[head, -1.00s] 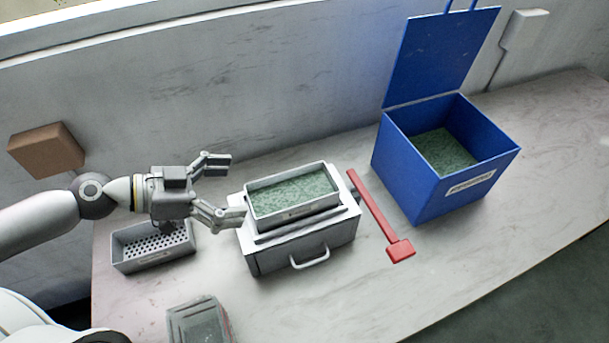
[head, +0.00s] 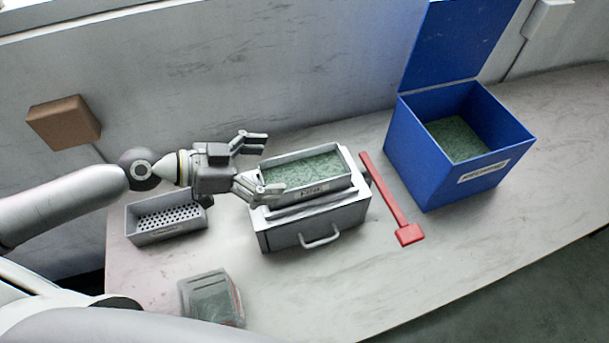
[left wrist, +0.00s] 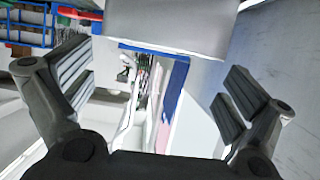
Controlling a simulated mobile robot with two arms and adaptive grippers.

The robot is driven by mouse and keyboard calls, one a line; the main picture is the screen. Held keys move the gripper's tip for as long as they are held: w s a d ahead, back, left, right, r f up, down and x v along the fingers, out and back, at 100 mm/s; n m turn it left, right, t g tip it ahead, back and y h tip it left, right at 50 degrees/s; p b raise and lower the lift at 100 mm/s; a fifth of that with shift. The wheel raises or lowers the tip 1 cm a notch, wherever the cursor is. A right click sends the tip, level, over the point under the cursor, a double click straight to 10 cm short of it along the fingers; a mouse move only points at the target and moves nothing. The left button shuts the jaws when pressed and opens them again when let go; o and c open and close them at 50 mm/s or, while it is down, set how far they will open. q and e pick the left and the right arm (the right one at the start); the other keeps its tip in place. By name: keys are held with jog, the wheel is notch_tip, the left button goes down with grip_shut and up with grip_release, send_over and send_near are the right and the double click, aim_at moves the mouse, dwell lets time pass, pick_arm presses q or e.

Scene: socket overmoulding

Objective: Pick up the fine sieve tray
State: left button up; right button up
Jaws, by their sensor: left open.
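A pale grey tray (head: 311,190) full of green granules sits on top of a grey box with a front handle (head: 284,240). A second grey tray with a perforated floor (head: 150,237) stands on the table to the left. The labels are too small to read, so I cannot tell which is the fine sieve tray. My left gripper (head: 258,168) is open and empty at the left end of the granule tray, one finger overlapping its near left corner in the picture. In the left wrist view its fingers (left wrist: 164,95) are spread, with a pale surface ahead. My right gripper is out of view.
A red bar-shaped tool (head: 391,205) lies right of the box. An open blue bin (head: 450,185) with green granules stands further right. A translucent container (head: 208,298) stands at the front left. A brown block (head: 64,122) is at the back left. The table's front right is clear.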

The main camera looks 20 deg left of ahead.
aim_at(295, 186)
pick_arm(q)
jog(key=shift+w+d, duration=0.15)
jog(key=shift+d, duration=0.1)
jog(key=shift+w+d+f+p, duration=0.1)
jog(key=shift+w+d+p, duration=0.05)
jog(key=shift+d+p, duration=0.2)
jog(key=p+x, duration=0.2)
jog(key=x, duration=0.1)
jog(key=shift+w+d+f, duration=0.1)
jog(key=shift+d+f, duration=0.05)
jog(key=shift+d, duration=0.05)
jog(key=shift+w+d+f+p, duration=0.2)
jog(key=shift+d+f+p, duration=0.1)
jog(key=shift+d+f, duration=0.05)
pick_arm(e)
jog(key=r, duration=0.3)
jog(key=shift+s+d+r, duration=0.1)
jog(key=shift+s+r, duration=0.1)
pick_arm(q)
jog(key=c, duration=0.5)
jog(key=shift+s, duration=0.1)
jog(key=c, duration=0.8)
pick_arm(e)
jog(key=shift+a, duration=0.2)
